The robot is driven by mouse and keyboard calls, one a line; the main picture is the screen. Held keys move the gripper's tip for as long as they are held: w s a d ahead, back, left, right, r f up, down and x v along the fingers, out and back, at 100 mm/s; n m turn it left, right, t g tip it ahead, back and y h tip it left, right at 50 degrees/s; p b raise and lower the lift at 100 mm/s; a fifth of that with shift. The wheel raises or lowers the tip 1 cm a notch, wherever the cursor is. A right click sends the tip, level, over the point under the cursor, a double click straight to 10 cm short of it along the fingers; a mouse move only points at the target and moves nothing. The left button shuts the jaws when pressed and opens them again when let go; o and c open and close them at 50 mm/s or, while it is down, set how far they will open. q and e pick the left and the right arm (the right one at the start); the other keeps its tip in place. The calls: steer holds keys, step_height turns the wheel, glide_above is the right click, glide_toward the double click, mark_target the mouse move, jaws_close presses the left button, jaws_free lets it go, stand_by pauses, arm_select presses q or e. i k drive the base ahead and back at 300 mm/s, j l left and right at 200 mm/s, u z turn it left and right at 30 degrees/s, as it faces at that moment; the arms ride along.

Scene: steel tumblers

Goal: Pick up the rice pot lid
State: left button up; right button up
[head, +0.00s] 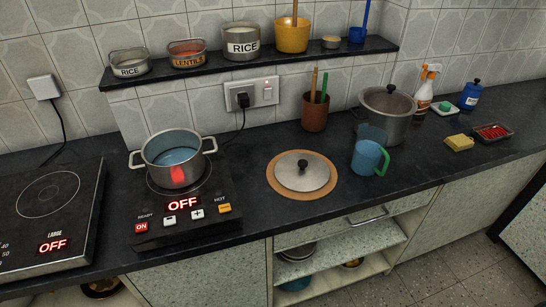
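A round grey metal lid (318,178) with a black knob lies flat on a round tan board (273,182) near the middle of the counter in the head view. An open steel pot (155,178) with two side handles and bluish liquid inside stands on the small hob to its left. The lid is apart from the pot. A larger steel pot (376,126) behind and right has its own lid in place. Neither of my grippers shows in the head view.
The small hob (215,215) reads OFF, as does the large hob (75,220) at far left. A blue mug (367,158) with a green handle stands right of the board. A brown utensil cup (314,116) is behind it. The counter front of the board is clear.

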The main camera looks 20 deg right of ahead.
mark_target(303, 172)
steer(key=l+u, duration=0.3)
steer(key=l, duration=0.45)
steer(key=k+l+u, duration=0.1)
steer(key=l+u, duration=0.2)
steer(key=l, duration=0.45)
